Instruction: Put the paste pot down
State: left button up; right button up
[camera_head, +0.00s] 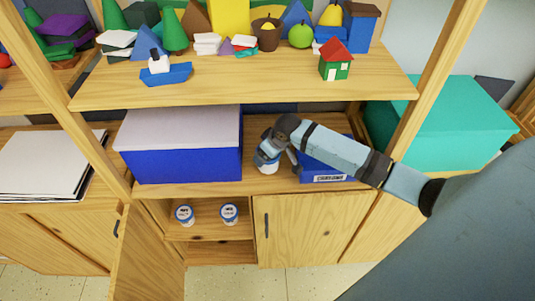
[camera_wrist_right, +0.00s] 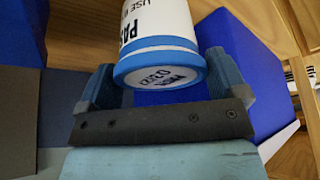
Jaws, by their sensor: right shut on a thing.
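The paste pot (camera_head: 268,167) is white with blue bands, and its lower part shows under my right gripper (camera_head: 268,152) in the head view. It is over the middle shelf (camera_head: 255,187), between two blue boxes. I cannot tell whether its base touches the shelf. In the right wrist view the pot (camera_wrist_right: 165,45) has large dark letters and a blue-rimmed, printed end facing the camera. The fingers of my right gripper (camera_wrist_right: 162,82) are on either side of it, shut on it. My left gripper is not in view.
A large blue box with a pale lid (camera_head: 188,155) stands left of the pot; a labelled blue box (camera_head: 322,173) stands right. Two similar pots (camera_head: 185,215) (camera_head: 229,213) sit in the open cupboard below. An open door (camera_head: 148,260) juts forward. Models fill the upper shelf (camera_head: 250,90).

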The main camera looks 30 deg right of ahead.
jog(key=shift+w+d, duration=0.15)
jog(key=shift+w, duration=0.55)
jog(key=shift+w+f+p, duration=0.1)
jog(key=shift+f+p, duration=0.3)
jog(key=shift+f, duration=1.35)
jog(key=o, duration=0.8)
jog(key=shift+f, duration=0.15)
